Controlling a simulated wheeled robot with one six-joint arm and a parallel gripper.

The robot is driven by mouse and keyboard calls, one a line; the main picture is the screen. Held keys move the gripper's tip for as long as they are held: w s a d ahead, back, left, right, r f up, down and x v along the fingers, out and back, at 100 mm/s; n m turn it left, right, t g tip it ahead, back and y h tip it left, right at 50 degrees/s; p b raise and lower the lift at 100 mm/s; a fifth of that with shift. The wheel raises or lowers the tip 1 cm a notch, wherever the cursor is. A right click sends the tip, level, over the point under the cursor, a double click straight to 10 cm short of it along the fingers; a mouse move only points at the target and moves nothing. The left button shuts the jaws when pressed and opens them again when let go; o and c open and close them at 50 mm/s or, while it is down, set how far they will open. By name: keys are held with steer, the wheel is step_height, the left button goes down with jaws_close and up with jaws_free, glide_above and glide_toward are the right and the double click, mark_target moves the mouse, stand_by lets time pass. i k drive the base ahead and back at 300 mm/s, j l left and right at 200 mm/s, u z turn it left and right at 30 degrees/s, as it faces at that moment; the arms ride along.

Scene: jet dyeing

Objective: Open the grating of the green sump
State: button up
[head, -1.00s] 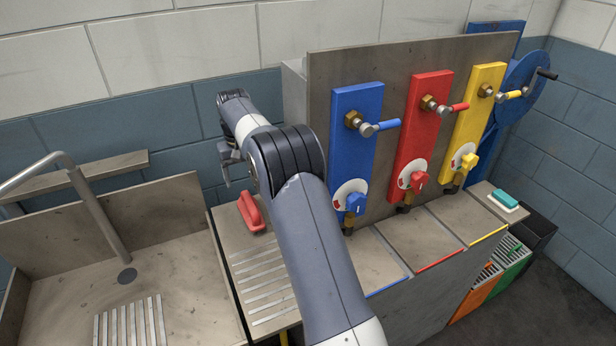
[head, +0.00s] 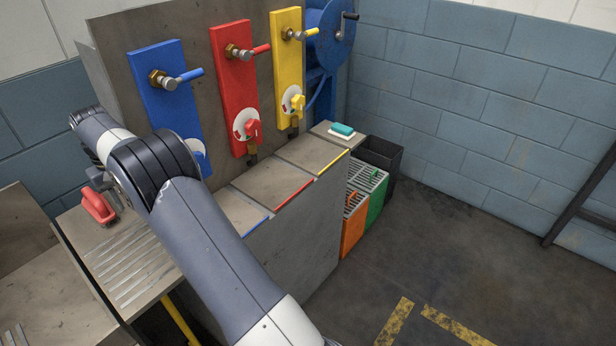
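The green sump (head: 376,208) stands on the floor at the right end of the steel unit, behind the orange sump (head: 352,232). Its slotted grey grating (head: 368,177) lies flat over its top, with a small green handle (head: 375,173) on it. My gripper is at the far left, mostly hidden behind my own arm, near the red-handled object (head: 98,205) on the drainboard. I cannot see its fingers well enough to tell whether it is open. It is far from the green sump.
A dark bin (head: 381,158) stands behind the green sump. Blue (head: 165,95), red (head: 233,85) and yellow (head: 287,70) valve panels rise above the counter. A teal block (head: 342,129) lies on the counter's end. The floor (head: 430,250) to the right is clear, with yellow markings.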

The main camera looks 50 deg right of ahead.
mark_target(360, 170)
steer(key=k+l+z, duration=0.2)
steer(key=k+z, duration=0.15)
steer(key=i+z, duration=0.15)
steer(key=z, duration=0.25)
steer(key=i+j+z, duration=0.15)
steer(key=z, duration=0.25)
steer(key=i+j+z, duration=0.1)
steer(key=z, duration=0.25)
steer(key=j+z, duration=0.7)
